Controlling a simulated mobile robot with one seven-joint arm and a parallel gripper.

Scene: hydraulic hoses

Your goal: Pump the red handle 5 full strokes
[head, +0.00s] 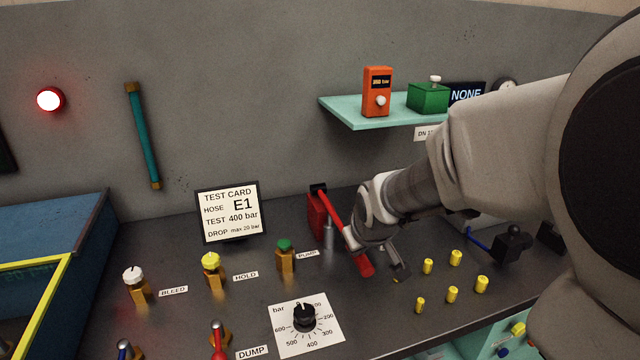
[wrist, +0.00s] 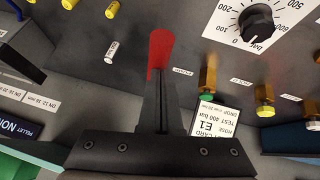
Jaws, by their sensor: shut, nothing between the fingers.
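The pump's red handle (head: 363,264) slants down toward the front from the red pump body (head: 317,213), near the "PUMP" label. My gripper (head: 398,270) is at the right side of the handle, its fingers pointing down. In the wrist view the closed fingers of my gripper (wrist: 157,78) overlap the red handle (wrist: 160,45), whose end shows beyond the fingertips. The fingers are together with nothing between them. I cannot tell whether they touch the handle. Part of the handle is hidden behind my wrist in the head view.
Several yellow fittings (head: 453,294) stand on the bench to the right. A pressure dial (head: 304,316) lies in front of the pump. Green (head: 285,250), yellow (head: 211,262) and white (head: 133,277) valve knobs stand left. A test card (head: 229,212) reads E1, 400 bar.

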